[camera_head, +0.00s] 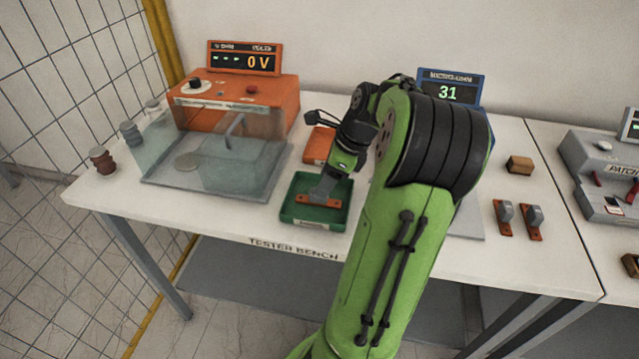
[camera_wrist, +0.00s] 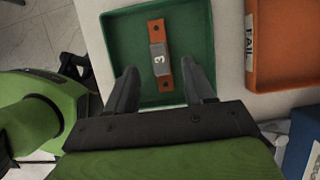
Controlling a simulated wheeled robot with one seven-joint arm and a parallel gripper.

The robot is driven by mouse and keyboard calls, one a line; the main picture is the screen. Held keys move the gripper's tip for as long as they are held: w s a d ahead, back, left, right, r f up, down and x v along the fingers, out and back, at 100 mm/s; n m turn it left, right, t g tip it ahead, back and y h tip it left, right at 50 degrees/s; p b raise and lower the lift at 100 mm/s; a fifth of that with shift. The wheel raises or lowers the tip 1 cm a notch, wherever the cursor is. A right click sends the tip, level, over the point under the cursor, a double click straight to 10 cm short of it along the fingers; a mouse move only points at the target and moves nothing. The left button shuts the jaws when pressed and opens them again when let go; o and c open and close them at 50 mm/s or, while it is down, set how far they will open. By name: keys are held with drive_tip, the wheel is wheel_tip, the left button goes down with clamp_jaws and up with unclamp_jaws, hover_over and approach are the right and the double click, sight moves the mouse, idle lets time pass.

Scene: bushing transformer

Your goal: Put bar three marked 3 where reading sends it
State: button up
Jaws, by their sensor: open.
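The bar marked 3 (camera_wrist: 158,60), a grey block on an orange strip with a hole at each end, lies in the green tray (camera_wrist: 115,45). In the head view the green tray (camera_head: 305,226) stands near the front edge of the bench, with the orange bar's ends (camera_head: 304,199) showing. My gripper (camera_wrist: 160,85) is open, its two fingers on either side of the bar in the wrist view; I cannot tell how high it is above the bar. A blue-framed display (camera_head: 449,92) reads 31. An orange tray marked FAIL (camera_wrist: 290,45) lies beside the green tray.
An orange tester (camera_head: 240,100) showing 0 V stands behind a clear-walled enclosure (camera_head: 215,160) at left. Two more grey-and-orange bars (camera_head: 519,219) lie at right, near a small wooden block (camera_head: 519,165). Brown and grey insulators (camera_head: 103,160) stand at the left edge.

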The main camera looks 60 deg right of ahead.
drive_tip(key=p+v, duration=0.3)
drive_tip(key=v, duration=0.4)
drive_tip(key=w+a+r+n+g+h, duration=0.1)
drive_tip(key=w+a+r+n, duration=0.15)
drive_tip(key=a+n, duration=0.5)
drive_tip(key=w+a+r+n+g+h, duration=0.1)
drive_tip(key=w+a+n, duration=0.3)
drive_tip(key=a, duration=0.6)
drive_tip(key=s+a+n+t, duration=0.4)
drive_tip(key=s+a+n, duration=0.7)
drive_tip(key=a+n, duration=0.65)
drive_tip(key=d+r+n+p, duration=0.1)
drive_tip(key=r, duration=0.1)
drive_tip(key=d+r+n+p, duration=0.1)
drive_tip(key=r+p, duration=0.1)
drive_tip(key=shift+d+p, duration=0.2)
drive_tip(key=shift+p, duration=0.1)
